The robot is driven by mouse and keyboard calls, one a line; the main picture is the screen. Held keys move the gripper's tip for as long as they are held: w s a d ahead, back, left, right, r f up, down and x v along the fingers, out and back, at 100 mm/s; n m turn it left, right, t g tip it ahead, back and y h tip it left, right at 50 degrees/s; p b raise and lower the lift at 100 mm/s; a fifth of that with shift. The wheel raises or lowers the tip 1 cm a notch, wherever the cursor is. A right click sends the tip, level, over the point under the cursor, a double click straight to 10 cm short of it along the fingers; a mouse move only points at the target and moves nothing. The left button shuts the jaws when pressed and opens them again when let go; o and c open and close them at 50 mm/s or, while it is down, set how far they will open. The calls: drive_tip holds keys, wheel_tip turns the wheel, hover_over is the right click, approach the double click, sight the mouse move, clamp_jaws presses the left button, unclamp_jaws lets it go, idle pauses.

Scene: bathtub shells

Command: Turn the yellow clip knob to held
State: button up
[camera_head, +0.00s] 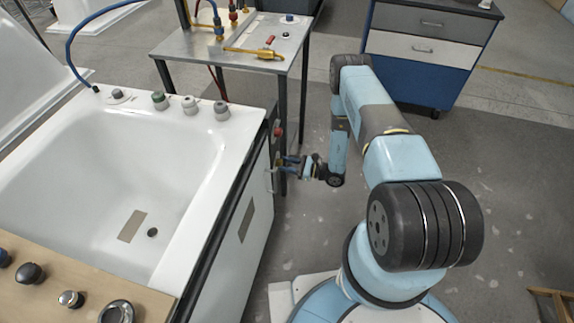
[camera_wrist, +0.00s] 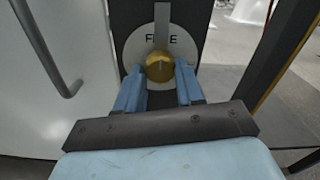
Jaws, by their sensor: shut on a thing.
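The yellow clip knob (camera_wrist: 159,67) shows in the wrist view, round, at the centre of a pale dial plate (camera_wrist: 135,45) with dark lettering. Part of the lettering is covered by a grey upright bar (camera_wrist: 161,25) above the knob. My gripper (camera_wrist: 160,78) has its two blue fingers on either side of the knob and is shut on it. In the head view my gripper (camera_head: 285,161) reaches left to the dark post at the corner of the tub stand. The knob itself is hidden there.
The white bathtub shell (camera_head: 75,150) stands left of my arm. A door handle (camera_wrist: 50,50) is close on the left in the wrist view. A red button (camera_head: 278,131) sits just above my gripper. A metal table (camera_head: 190,45) and a blue drawer cabinet (camera_head: 415,75) stand behind.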

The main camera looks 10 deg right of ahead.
drive_tip(key=shift+c, duration=1)
drive_tip(key=shift+d, duration=0.1)
drive_tip(key=shift+w+d+f+m, duration=0.1)
drive_tip(key=shift+w+m, duration=0.05)
drive_tip(key=shift+m, duration=4.35)
drive_tip(key=shift+w+d+m, duration=0.1)
drive_tip(key=shift+w+m, duration=0.05)
drive_tip(key=shift+m, duration=4.35)
drive_tip(key=shift+s+f, duration=0.1)
drive_tip(key=o, duration=1)
drive_tip(key=shift+a, duration=0.2)
